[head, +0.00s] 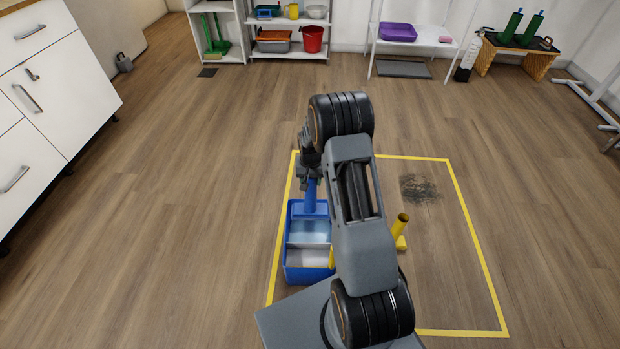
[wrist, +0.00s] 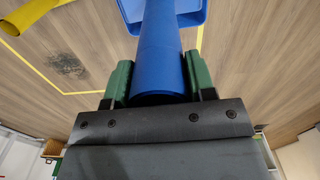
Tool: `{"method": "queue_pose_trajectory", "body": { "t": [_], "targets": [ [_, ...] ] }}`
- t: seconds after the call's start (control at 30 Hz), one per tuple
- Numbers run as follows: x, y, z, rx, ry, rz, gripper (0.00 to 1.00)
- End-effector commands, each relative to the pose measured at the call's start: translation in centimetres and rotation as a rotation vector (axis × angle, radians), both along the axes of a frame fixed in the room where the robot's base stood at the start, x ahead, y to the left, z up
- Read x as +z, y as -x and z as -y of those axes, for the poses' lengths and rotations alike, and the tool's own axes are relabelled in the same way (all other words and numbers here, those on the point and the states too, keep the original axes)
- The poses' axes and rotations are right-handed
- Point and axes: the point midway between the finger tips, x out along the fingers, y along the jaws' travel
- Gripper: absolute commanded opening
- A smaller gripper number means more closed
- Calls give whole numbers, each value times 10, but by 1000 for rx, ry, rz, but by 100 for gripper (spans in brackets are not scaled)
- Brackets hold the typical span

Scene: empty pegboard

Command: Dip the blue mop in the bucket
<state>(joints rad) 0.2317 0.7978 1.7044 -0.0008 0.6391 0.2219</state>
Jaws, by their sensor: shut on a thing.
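The blue mop (head: 311,197) shows as a thick blue handle standing roughly upright over the far end of the blue bucket (head: 302,273). My gripper (head: 309,175) is shut on the handle near its top. In the wrist view the green finger pads (wrist: 158,80) press both sides of the blue handle (wrist: 160,52). The bucket has a divider, with a pale blue compartment behind and a whitish one in front. Its rim also shows in the wrist view (wrist: 192,18) beyond the handle. The mop's head is hidden, so I cannot tell how deep it sits.
A yellow-handled tool (head: 402,222) stands right of my arm. A dark scribbled stain (head: 420,188) marks the floor inside the yellow tape outline (head: 470,235). White drawers (head: 55,90) stand at left. Shelves (head: 290,52) and a bench (head: 520,55) line the back. Floor between is clear.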

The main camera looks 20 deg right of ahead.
Motion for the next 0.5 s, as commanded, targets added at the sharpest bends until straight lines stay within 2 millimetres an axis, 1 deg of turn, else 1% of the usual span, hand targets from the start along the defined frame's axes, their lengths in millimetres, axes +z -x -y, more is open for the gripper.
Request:
{"method": "queue_pose_trajectory", "body": {
  "t": [0.03, 0.5],
  "targets": [
    [-9, 0, 0, 1, 0, 1, 31],
    [-59, 0, -1, 3, 0, 0, 31]
  ]
}}
